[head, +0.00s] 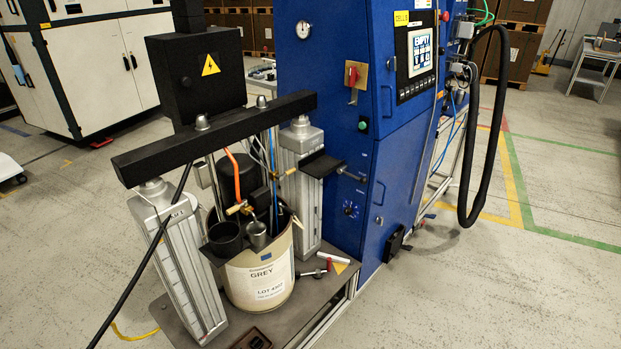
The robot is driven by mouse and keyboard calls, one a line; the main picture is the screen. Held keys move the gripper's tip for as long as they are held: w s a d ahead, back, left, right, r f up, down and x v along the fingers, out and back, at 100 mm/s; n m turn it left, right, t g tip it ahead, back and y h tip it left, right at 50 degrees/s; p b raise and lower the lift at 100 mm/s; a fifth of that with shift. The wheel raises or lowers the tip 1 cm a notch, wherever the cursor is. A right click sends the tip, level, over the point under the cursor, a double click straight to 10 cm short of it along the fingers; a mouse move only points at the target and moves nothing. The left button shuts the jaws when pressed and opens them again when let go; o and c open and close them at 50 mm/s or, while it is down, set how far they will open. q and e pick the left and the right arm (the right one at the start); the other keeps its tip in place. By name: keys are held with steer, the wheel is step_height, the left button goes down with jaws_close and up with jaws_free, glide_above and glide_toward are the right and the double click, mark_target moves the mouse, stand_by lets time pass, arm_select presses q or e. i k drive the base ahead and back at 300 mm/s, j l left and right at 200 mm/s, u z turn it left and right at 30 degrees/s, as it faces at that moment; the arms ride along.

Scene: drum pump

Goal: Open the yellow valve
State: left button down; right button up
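The drum pump stands in the middle of the head view, with a drum (262,285) labelled GREY between two silver columns. A small yellow, brass-like valve fitting (239,208) sits above the drum's rim, at the lower end of an orange hose (235,172). It is too small to tell whether the valve is open or shut. Another small brass-coloured piece (290,171) shows near the right column. Neither of my grippers is in view.
A black crossbeam (215,138) spans the silver columns (180,262) above the drum. A blue cabinet (330,100) with a red switch (353,76) stands right behind. A black cable (140,262) hangs at front left. Loose tools lie on the base plate (300,312). The floor (480,300) at right is clear.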

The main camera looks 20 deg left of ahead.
mark_target(290, 172)
steer(key=i+l, duration=0.1)
steer(key=i, duration=0.4)
steer(key=i+u, duration=0.15)
steer(key=i, duration=0.3)
steer(key=l, duration=0.05)
